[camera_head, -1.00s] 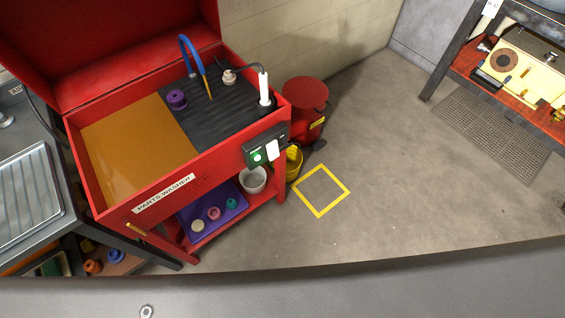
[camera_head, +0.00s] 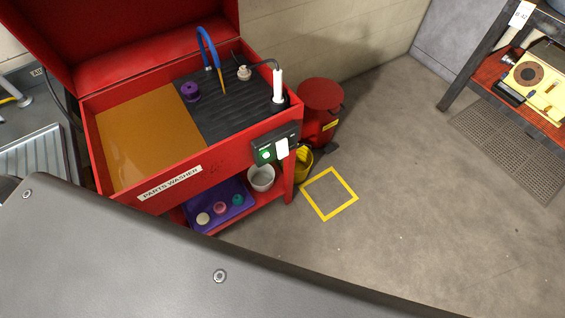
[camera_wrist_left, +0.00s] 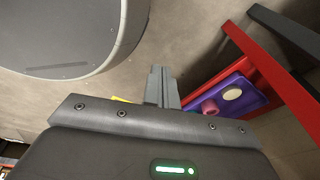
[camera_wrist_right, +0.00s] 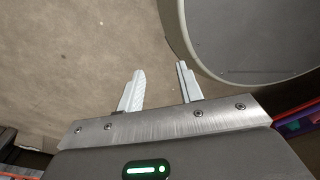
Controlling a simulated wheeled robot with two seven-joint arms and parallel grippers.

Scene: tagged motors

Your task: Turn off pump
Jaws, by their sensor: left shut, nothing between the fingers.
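The red parts washer (camera_head: 170,183) stands left of centre in the head view with its lid raised. A dark control box (camera_head: 263,146) is on its front right corner. The box carries a lit green button (camera_head: 265,155) and a white plate (camera_head: 282,149). A white upright cylinder (camera_head: 278,84) with a cord stands at the basin's right corner. My left gripper (camera_wrist_left: 161,82) is shut and empty, with the washer's lower shelf to its right in the left wrist view. My right gripper (camera_wrist_right: 158,82) is open and empty over bare floor. Neither gripper shows in the head view.
A red can (camera_head: 320,100) and a yellow bucket (camera_head: 303,162) stand right of the washer. A yellow square (camera_head: 329,215) marks the floor. A purple tray (camera_head: 238,186) and a white bucket (camera_head: 261,178) sit on the washer's shelf. Open floor lies right.

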